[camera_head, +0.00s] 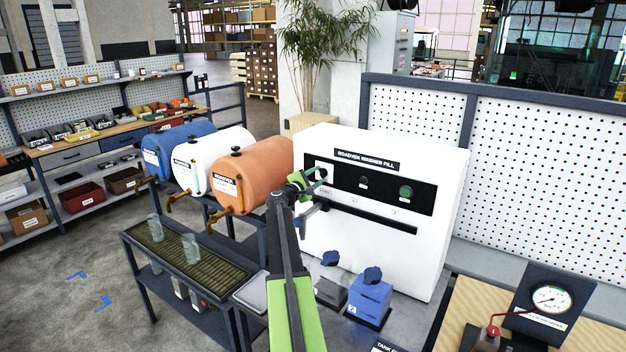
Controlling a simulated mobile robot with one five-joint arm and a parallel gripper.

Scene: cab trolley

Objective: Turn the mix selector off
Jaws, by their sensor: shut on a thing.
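The white washer fill machine (385,265) has a black control panel (385,186) on its front. The panel carries a row of round controls, with a dark one (363,182) in the middle and a green one (406,192) at the right. My arm reaches up from the bottom of the picture to the panel's left end. My gripper (317,175) is shut there on the leftmost control, the mix selector, which it mostly hides. The angle of the selector and its markings are too small and covered to read.
Blue, white and orange (263,172) barrels with taps stand left of the machine. Below them is a slatted drip bench (165,245) with clear jars. Grey and blue (370,296) containers stand before the machine. A pressure gauge (551,299) is at lower right.

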